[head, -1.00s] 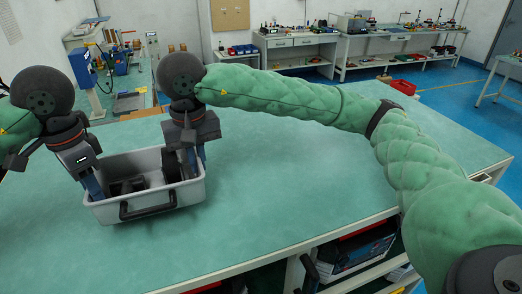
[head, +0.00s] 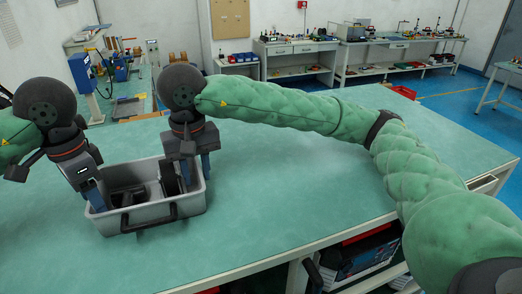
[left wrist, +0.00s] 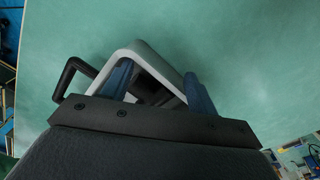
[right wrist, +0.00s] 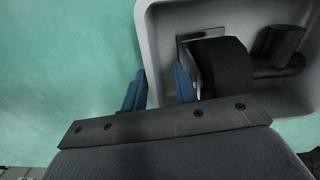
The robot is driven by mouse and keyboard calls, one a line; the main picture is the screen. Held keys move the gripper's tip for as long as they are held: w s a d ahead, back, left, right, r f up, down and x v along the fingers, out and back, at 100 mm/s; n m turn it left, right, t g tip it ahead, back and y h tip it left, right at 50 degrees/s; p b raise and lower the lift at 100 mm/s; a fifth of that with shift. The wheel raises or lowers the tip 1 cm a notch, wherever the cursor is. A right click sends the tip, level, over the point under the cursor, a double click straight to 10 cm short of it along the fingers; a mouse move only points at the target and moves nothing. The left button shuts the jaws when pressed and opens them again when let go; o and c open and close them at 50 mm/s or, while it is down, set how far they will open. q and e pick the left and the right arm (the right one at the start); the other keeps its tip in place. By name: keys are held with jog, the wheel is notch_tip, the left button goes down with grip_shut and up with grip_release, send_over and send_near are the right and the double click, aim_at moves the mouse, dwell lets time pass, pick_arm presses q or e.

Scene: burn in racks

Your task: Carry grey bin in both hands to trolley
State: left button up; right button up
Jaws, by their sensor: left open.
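The grey bin (head: 112,222) stands on the green-topped bench, with dark parts inside and a black handle (head: 149,217) on its near side. My left gripper (head: 96,203) is open at the bin's left end. In the left wrist view the bin's rim (left wrist: 150,55) passes between its fingers (left wrist: 160,88). My right gripper (head: 195,168) is open at the right end. In the right wrist view the bin wall (right wrist: 152,90) lies between its fingers (right wrist: 160,88), one inside and one outside. I cannot make out a trolley.
The green bench top (head: 290,200) is clear right of the bin. Boxes (head: 360,258) sit on a shelf below it. Side benches (head: 298,48) with equipment line the back wall, and a red tray (head: 403,91) lies behind the bench. Blue floor shows at the right.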

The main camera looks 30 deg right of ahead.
jog(key=shift+d, duration=0.1)
pick_arm(q)
notch_tip(320, 180, up, 12)
jog(key=shift+w, duration=0.25)
pick_arm(e)
notch_tip(320, 180, up, 12)
dwell(0.8)
jog(key=shift+w, duration=0.1)
